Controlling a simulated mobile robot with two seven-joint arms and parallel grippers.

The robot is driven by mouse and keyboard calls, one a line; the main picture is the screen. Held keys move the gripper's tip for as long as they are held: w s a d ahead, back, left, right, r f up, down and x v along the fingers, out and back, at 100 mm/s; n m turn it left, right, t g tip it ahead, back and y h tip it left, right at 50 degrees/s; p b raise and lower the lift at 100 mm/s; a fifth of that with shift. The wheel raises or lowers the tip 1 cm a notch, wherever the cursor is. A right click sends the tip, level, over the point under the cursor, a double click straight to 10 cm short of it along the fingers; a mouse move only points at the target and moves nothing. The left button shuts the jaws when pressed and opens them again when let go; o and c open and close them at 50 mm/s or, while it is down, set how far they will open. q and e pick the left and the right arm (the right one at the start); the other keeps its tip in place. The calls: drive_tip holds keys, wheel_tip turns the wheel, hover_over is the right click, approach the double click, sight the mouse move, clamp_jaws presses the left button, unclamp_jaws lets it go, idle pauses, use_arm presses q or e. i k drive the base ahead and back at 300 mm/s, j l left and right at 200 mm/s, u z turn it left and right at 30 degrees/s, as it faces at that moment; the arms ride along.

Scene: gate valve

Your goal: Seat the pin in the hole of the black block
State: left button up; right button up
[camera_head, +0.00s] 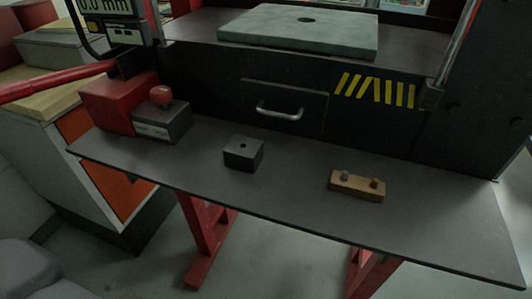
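The black block (243,155) sits on the dark shelf left of its middle, with a small round hole in its top face. A wooden block (357,187) lies on the shelf to its right. Two small upright pieces stand in or on the wooden block: a grey one (345,175) at its left and a brass-brown one (375,183) at its right. I cannot tell which of them is the pin, or how deep they sit. Neither of my grippers shows in the head view.
The dark shelf (430,228) is clear around both blocks. A red and grey box with a red knob (161,95) stands at its left end. A drawer with a metal handle (281,113) is behind the black block. A grey plate (300,34) lies above.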

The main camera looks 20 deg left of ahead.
sight(243, 154)
drive_tip(key=k+l+z, duration=0.15)
drive_tip(key=l, duration=0.2)
drive_tip(key=k+l+z, duration=0.15)
drive_tip(key=l, duration=0.25)
drive_tip(key=k+l+z, duration=0.15)
drive_tip(key=l, duration=0.25)
drive_tip(key=i+j, duration=0.3)
